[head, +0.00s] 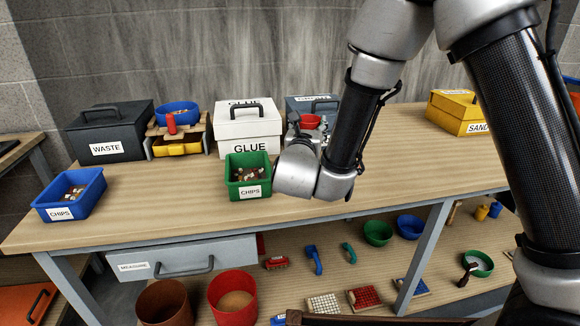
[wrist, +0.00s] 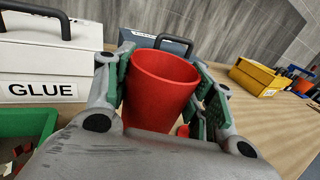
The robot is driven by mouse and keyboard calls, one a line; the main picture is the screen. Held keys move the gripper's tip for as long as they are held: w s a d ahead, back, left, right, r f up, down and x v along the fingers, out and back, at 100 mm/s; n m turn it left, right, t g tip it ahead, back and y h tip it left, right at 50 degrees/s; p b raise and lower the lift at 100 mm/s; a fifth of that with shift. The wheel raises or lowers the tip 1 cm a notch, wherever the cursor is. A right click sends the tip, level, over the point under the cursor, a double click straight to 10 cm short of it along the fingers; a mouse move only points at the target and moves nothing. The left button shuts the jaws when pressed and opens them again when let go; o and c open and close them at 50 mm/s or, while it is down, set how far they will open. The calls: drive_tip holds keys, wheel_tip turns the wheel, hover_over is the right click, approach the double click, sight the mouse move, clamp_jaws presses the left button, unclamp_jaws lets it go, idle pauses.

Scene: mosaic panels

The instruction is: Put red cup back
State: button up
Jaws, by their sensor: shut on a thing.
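The red cup (wrist: 163,88) is upright between the two fingers of my gripper (wrist: 162,95) in the wrist view. The green finger pads press on its left and right sides. In the head view only the top of the red cup (head: 311,122) shows above my wrist, in front of the grey-blue box. My gripper (head: 308,135) is mostly hidden there behind my own wrist. The cup's base is hidden, so I cannot tell whether it touches the table. A small red thing (wrist: 183,131) shows low beside the cup, partly covered.
The white GLUE box (head: 248,128) and green CHIPS bin (head: 247,175) stand left of the cup. A grey-blue box (head: 312,104) is behind it. The yellow SAND box (head: 458,112) is far right. The tabletop (head: 405,160) between is clear. A drawer (head: 180,262) and shelf items are below.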

wheel_tip(320, 180, down, 10)
drive_tip(key=shift+r, duration=0.25)
drive_tip(key=shift+f, duration=0.15)
drive_tip(key=o, duration=1.2)
